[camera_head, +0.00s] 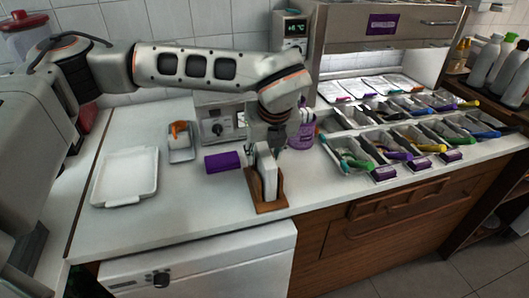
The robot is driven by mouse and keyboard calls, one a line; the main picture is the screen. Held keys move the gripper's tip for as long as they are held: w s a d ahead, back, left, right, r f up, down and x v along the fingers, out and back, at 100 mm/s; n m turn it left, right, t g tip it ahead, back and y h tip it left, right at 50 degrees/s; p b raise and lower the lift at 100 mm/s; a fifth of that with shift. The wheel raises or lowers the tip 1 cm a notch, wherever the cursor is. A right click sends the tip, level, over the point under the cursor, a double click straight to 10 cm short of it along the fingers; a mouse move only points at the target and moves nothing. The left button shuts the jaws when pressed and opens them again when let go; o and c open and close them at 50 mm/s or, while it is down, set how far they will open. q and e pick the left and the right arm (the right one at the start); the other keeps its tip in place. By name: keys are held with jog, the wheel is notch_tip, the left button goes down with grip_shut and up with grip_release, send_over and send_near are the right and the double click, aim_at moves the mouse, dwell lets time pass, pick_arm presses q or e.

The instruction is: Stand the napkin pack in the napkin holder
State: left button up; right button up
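The white napkin pack (267,176) stands upright in the wooden napkin holder (271,208), near the front edge of the white counter. Wooden sides of the holder show on both sides of the pack. My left gripper (266,148) points down at the top edge of the pack, with its arm reaching in from the left. The fingertips are small and dark there, so I cannot tell whether they grip the pack or are apart from it. My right gripper is not in view.
A purple block (222,162) lies left of the holder, and a purple cup (302,135) stands behind it. A white tray (125,178) lies at the left. Topping bins with colored utensils (345,155) fill the right. The counter's front left is clear.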

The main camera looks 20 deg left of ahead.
pick_arm(q)
jog(key=v, duration=1.2)
jog(key=shift+f, duration=0.1)
